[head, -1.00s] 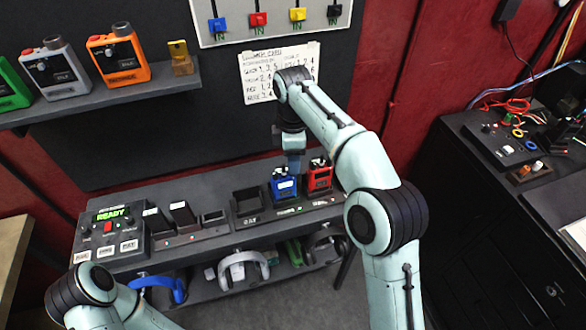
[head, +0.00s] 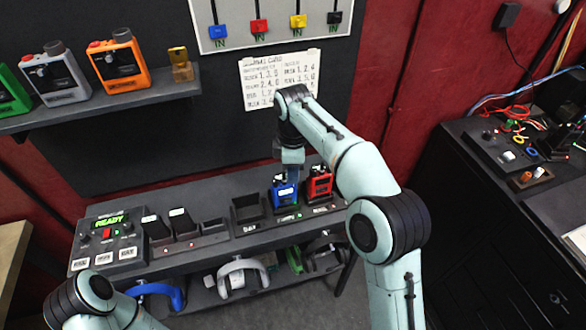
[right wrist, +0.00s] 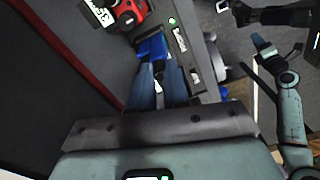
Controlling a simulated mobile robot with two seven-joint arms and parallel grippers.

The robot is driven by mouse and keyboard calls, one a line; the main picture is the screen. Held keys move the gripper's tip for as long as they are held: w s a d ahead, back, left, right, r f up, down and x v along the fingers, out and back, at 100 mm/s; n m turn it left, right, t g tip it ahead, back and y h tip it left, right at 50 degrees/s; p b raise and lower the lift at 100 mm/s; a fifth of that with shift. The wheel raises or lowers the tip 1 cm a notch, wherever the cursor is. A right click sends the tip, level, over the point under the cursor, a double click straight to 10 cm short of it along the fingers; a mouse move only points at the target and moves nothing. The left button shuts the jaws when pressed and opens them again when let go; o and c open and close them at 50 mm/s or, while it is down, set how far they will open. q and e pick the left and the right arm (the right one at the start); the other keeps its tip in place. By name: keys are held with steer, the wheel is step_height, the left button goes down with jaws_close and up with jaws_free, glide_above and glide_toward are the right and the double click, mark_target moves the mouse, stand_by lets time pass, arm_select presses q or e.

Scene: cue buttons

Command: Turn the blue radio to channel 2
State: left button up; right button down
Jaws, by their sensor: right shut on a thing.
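The blue radio (head: 285,195) stands upright in the rack on the bench, just left of the red radio (head: 319,185). In the right wrist view the blue radio (right wrist: 152,46) is just beyond my fingertips. My right gripper (head: 290,176) comes down onto its top from above. Its blue fingers (right wrist: 157,88) are shut on a part at the radio's top, probably a knob; the fingers mostly hide it, and I cannot read the channel. My left gripper (right wrist: 261,44) is small at the right of the right wrist view, away from the radios; its opening is unclear.
A control box reading READY (head: 108,240) and several dark holders fill the bench's left. A wall shelf (head: 110,98) bears more radios. A handwritten sheet (head: 280,78) hangs behind my right arm. Headphones (head: 243,274) hang below the bench.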

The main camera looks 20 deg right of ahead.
steer(key=shift+w, duration=0.2)
steer(key=c, duration=1.1)
jaws_free()
steer(key=shift+s, duration=0.2)
arm_select(q)
steer(key=shift+w+r, duration=0.2)
arm_select(e)
steer(key=shift+w, duration=0.1)
arm_select(q)
steer(key=w+r+p, duration=0.3)
steer(key=w+r, duration=0.1)
steer(key=shift+w+r+t, duration=0.15)
steer(key=shift+w+t, duration=0.15)
arm_select(e)
step_height(320, 180, up, 13)
steer(key=shift+r, duration=0.15)
